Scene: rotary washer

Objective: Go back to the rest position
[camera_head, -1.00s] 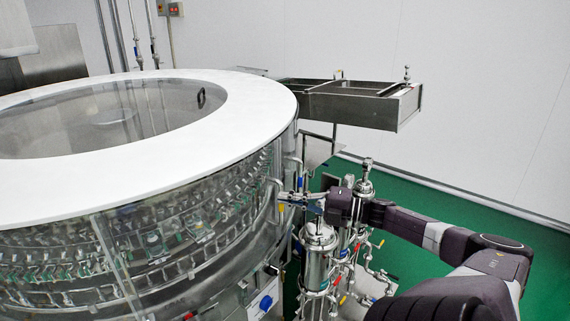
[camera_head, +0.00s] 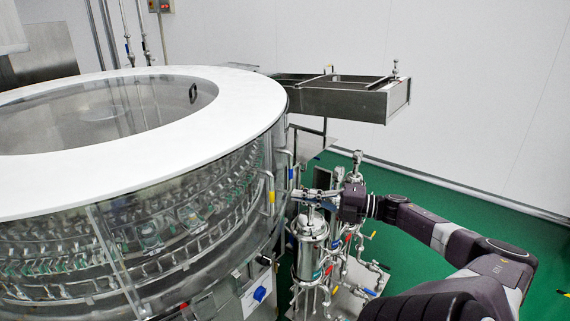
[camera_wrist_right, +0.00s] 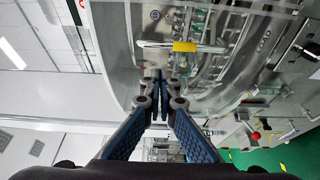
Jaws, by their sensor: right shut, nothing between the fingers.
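My right gripper (camera_head: 300,193) is in the head view, in front of the right side of the rotary washer (camera_head: 205,190), above a steel filter canister (camera_head: 312,240). Its fingers point left toward the washer's door handle with a yellow tag (camera_head: 271,196), with a small gap between them. In the right wrist view my right gripper (camera_wrist_right: 160,82) has its blue fingers converged at the tips, shut and empty. The handle (camera_wrist_right: 185,46) with its yellow band lies beyond the fingertips there. My left gripper is not in view.
Steel pipes and canisters with small valves (camera_head: 350,265) stand below my right arm. A steel chute (camera_head: 345,102) juts from the washer toward the right. The green floor (camera_head: 430,250) and the space before the white wall are open on the right.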

